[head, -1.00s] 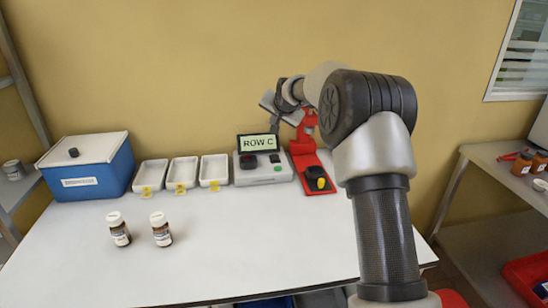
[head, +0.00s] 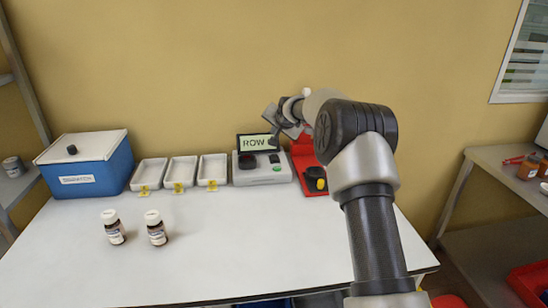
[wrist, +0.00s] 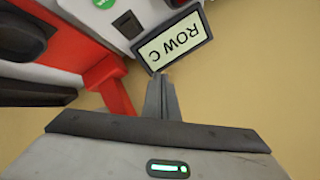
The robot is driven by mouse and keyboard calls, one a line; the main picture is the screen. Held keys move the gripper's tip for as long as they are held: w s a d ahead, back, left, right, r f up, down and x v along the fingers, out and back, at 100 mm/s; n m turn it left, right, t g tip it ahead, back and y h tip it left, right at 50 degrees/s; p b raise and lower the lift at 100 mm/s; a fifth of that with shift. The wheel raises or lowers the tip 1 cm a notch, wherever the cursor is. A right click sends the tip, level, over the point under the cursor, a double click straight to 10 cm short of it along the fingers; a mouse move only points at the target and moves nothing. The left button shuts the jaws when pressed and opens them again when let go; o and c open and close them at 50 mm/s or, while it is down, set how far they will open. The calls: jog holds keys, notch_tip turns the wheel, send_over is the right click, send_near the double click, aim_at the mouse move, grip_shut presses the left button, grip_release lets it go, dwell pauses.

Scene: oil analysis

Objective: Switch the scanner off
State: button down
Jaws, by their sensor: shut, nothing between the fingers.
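The scanner (head: 262,178) is a light grey box on the table against the back wall. Its raised display (head: 254,142) reads "ROW", with the right end hidden by my gripper. The wrist view shows the whole display (wrist: 174,42), lit and reading "ROW C" upside down. A green button (head: 277,168) sits on the scanner's front right; it shows at the top edge of the wrist view (wrist: 104,3). Dark parts are on the scanner's top. My gripper (head: 275,139) is shut and empty, its fingertips (wrist: 160,78) near the display; I cannot tell whether they touch it.
A red stand (head: 302,160) with a black and yellow part is close on the scanner's right. Three white trays (head: 183,170) with yellow tags and a blue box (head: 100,178) are to the left. Two brown bottles (head: 157,234) stand in front. The table's middle (head: 240,240) is clear.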

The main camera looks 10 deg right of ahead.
aim_at(275, 158)
jog(key=f+b, duration=0.1)
jog(key=f, duration=0.1)
jog(key=f+b, duration=0.1)
jog(key=f, duration=0.2)
jog(key=w+f+b, duration=0.1)
jog(key=f, duration=0.1)
jog(key=shift+f, duration=0.3)
jog(key=shift+f, duration=0.1)
dwell(1.6)
jog(key=shift+f+b, duration=0.25)
jog(key=shift+b, duration=0.2)
jog(key=shift+f, duration=0.4)
jog(key=shift+r, duration=0.1)
dwell(0.5)
jog(key=shift+r, duration=0.7)
jog(key=shift+s+r+p, duration=0.2)
jog(key=shift+r+p, duration=0.35)
jog(key=shift+r, duration=0.7)
jog(key=shift+s+r+p, duration=0.15)
jog(key=shift+r+p, duration=0.4)
jog(key=shift+r, duration=0.65)
